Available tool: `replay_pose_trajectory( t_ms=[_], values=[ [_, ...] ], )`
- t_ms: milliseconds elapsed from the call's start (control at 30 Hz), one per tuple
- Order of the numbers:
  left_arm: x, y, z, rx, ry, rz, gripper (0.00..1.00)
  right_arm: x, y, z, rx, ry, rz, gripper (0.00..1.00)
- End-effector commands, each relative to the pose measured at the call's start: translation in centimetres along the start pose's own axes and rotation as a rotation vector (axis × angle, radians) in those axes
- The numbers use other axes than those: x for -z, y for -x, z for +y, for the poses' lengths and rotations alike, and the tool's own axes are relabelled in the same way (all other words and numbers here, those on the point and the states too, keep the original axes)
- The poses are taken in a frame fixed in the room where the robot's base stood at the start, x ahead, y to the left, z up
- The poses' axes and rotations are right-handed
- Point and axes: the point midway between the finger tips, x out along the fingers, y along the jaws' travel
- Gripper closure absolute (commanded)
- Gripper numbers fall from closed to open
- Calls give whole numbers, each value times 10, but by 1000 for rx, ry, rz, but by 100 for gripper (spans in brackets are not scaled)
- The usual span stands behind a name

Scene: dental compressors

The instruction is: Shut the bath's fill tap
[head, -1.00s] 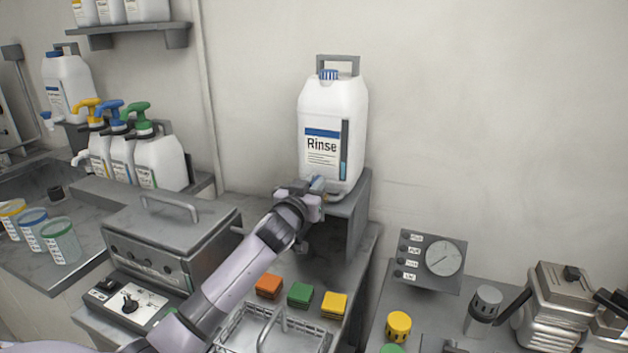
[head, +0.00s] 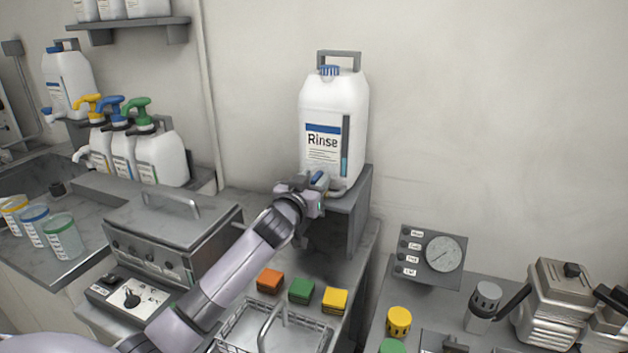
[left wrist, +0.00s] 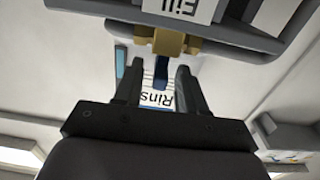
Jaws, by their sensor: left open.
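The white "Rinse" jug (head: 345,110) stands on a grey stand (head: 357,205) against the wall. The wrist view shows a brass tap body (left wrist: 168,42) with a blue lever (left wrist: 161,72), beside a "Fill" label (left wrist: 185,8). My left gripper (left wrist: 160,75) is open, with its two dark fingers on either side of the blue lever. I cannot tell whether either finger touches it. In the head view my left gripper (head: 312,193) is at the jug's foot, hiding most of the tap. A grey lidded box (head: 160,235), probably the bath, stands left of my arm. My right gripper is not in view.
A wire basket (head: 248,312) and orange (head: 269,280), green (head: 301,290) and yellow (head: 335,300) blocks lie below the stand. Pump bottles (head: 160,158) stand at the left. A gauge box (head: 432,255) is at the right.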

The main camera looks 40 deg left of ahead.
Motion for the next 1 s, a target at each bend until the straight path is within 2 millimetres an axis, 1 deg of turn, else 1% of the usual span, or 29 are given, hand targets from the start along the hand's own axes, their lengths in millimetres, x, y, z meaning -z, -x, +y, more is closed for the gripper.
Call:
replay_pose_trajectory(
  t_ms=[500,700,1000],
  values=[
    [0,57,0,-1,1,2,60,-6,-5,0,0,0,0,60],
    [1,67,0,0,0,3,60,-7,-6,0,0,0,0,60],
    [2,68,0,0,0,3,60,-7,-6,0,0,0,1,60]
  ],
)
